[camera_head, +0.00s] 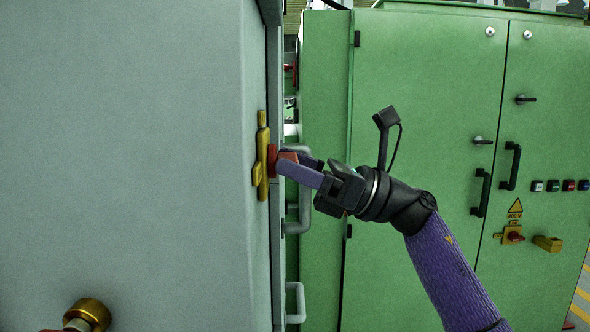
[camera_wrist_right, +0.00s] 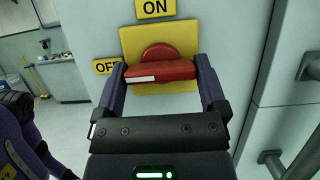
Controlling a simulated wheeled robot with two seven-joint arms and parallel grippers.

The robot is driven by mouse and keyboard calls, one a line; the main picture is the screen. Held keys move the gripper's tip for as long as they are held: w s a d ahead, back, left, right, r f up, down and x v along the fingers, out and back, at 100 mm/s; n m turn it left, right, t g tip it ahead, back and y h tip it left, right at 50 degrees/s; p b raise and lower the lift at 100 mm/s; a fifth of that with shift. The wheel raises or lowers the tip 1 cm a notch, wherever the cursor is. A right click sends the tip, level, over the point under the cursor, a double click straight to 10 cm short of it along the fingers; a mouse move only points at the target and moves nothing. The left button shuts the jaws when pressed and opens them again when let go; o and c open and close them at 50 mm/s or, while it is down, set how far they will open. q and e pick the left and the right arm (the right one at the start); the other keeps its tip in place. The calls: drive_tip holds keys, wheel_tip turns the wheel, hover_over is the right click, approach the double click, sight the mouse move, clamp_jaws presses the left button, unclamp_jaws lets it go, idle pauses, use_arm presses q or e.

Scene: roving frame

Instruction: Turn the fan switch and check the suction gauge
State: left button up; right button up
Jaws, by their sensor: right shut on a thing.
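The fan switch (camera_wrist_right: 165,50) is a red rotary handle on a yellow plate (camera_wrist_right: 190,38). An ON label (camera_wrist_right: 155,8) is above it and an OFF label (camera_wrist_right: 107,66) is at its left. The handle lies nearly level, its white-marked end at the left, towards OFF. My right gripper (camera_wrist_right: 163,72) is shut on the handle, one finger at each end. In the head view the right gripper (camera_head: 288,162) reaches leftward to the switch (camera_head: 272,160) on the grey cabinet's side. I cannot make out a suction gauge face. My left gripper is not in view.
The grey cabinet (camera_head: 130,150) fills the left, with a brass round fitting (camera_head: 88,312) low on it. Grey bar handles (camera_head: 300,300) stick out beside the switch. A green cabinet (camera_head: 425,90) with black handles stands behind my right arm.

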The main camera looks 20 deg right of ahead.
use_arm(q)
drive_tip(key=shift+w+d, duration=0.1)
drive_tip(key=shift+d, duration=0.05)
use_arm(e)
drive_tip(key=o, duration=0.9)
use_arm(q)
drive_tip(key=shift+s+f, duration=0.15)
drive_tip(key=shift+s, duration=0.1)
use_arm(e)
drive_tip(key=v, duration=1)
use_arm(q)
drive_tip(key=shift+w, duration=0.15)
